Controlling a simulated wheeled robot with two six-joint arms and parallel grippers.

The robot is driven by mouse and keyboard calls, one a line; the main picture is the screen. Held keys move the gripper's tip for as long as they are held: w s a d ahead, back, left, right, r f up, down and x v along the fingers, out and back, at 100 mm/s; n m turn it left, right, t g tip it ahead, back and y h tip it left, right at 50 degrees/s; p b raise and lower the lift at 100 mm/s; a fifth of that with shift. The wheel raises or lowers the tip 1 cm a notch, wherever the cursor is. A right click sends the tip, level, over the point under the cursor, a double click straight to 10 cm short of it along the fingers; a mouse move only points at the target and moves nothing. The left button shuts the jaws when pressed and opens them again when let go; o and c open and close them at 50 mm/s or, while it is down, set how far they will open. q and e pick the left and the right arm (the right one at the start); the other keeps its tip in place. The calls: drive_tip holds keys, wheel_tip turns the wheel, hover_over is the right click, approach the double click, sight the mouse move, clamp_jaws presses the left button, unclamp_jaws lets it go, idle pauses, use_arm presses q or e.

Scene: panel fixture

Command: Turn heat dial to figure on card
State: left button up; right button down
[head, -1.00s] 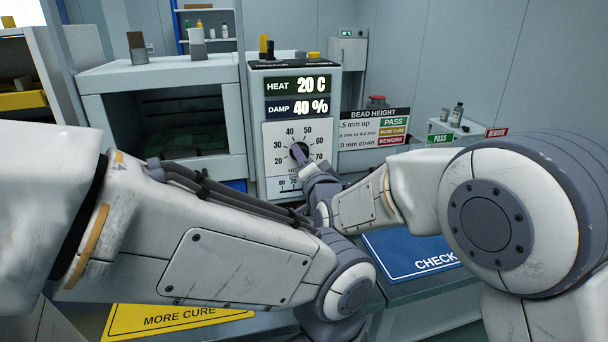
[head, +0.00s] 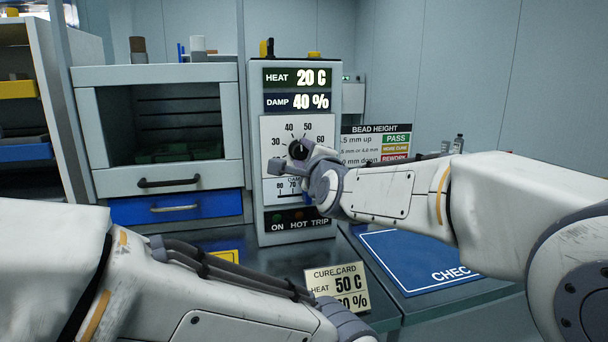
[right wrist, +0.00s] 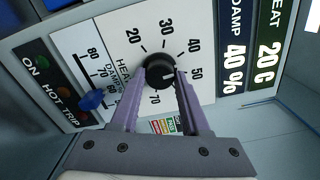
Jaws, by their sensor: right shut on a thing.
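The heat dial (head: 297,150) is a round black knob on the white scale of the upright control panel (head: 254,190). My right gripper (right wrist: 158,82) is shut on the dial, a finger on either side. In the right wrist view the dial (right wrist: 160,71) shows a small white mark that appears to point near 50. The heat display (head: 297,78) reads 20 C. The cure card (head: 337,285) stands in front and reads HEAT 50 C; its lower line is partly covered by my left arm.
A damp slider with a blue knob (right wrist: 92,100) sits beside the dial. A cabinet with a blue drawer (head: 175,208) stands left of the panel. A bead height sign (head: 376,143) is behind my right arm. A blue CHECK mat (head: 400,262) lies at right.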

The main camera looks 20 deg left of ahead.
drive_tip(key=m+b, duration=0.2)
drive_tip(key=shift+f+m, duration=0.2)
drive_tip(key=shift+m, duration=0.1)
use_arm(q)
drive_tip(key=shift+f+b, duration=1.15)
drive_tip(key=shift+f, duration=1.55)
use_arm(e)
drive_tip(key=shift+r+m, duration=0.1)
drive_tip(key=shift+m, duration=1)
drive_tip(key=shift+r, duration=0.1)
drive_tip(key=shift+c, duration=2)
unclamp_jaws()
drive_tip(key=shift+w, duration=0.1)
use_arm(q)
drive_tip(key=shift+f, duration=0.1)
